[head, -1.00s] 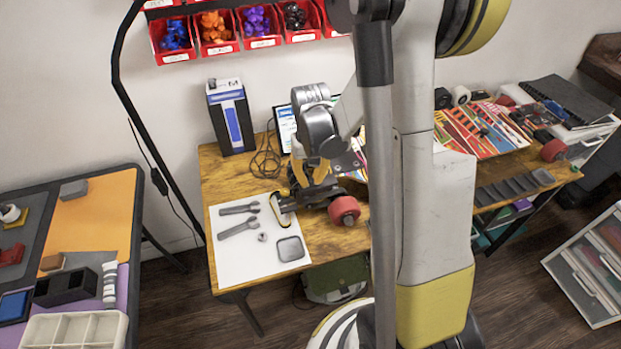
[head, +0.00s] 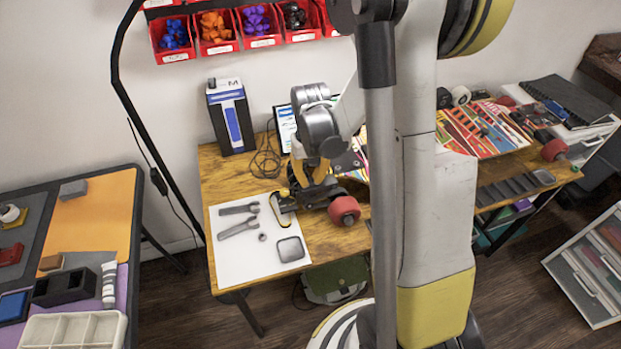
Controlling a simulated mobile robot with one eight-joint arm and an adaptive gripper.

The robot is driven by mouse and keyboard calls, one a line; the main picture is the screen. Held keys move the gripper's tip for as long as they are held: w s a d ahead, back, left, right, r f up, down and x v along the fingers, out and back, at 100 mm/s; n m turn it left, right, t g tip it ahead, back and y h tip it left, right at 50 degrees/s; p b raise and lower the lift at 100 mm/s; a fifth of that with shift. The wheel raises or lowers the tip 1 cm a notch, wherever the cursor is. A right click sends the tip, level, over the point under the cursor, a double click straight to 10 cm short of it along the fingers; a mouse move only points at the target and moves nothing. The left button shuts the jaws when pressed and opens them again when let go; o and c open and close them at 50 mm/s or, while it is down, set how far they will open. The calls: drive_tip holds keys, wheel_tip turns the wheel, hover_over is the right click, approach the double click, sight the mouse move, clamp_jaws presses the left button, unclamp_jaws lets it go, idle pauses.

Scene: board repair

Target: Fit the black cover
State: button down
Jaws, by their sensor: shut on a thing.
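My gripper (head: 315,188) points down over the left end of a skateboard on the wooden table. It is shut on a dark thing that is small in the view and partly hidden by my wrist and fingers. I cannot tell for sure that this is the black cover. A red wheel (head: 344,210) on a dark truck is just right of my fingers. The board's yellow-and-black tip (head: 284,206) shows to their left. My arm hides most of the board. A dark grey rounded square (head: 290,249) lies flat on a white sheet (head: 228,264).
Two grey wrenches (head: 239,228) and a small nut (head: 262,237) lie on the sheet. A blue-and-white box (head: 232,118) and a screen (head: 284,130) stand behind. Red part bins (head: 218,32) hang above. Another table (head: 100,203) is at left.

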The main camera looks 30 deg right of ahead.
sight(311, 188)
drive_tip(key=shift+f, duration=0.1)
idle(0.4)
drive_tip(key=shift+f+b, duration=0.9)
drive_tip(key=shift+b, duration=0.15)
idle(0.8)
drive_tip(key=shift+f+b, duration=0.85)
drive_tip(key=shift+b, duration=0.2)
drive_tip(key=shift+f+b, duration=0.1)
drive_tip(key=shift+b, duration=0.2)
idle(0.5)
drive_tip(key=shift+f+b, duration=0.3)
drive_tip(key=shift+f, duration=0.05)
drive_tip(key=shift+f+b, duration=0.15)
drive_tip(key=shift+b, duration=0.2)
idle(1.1)
drive_tip(key=c, duration=1.4)
unclamp_jaws()
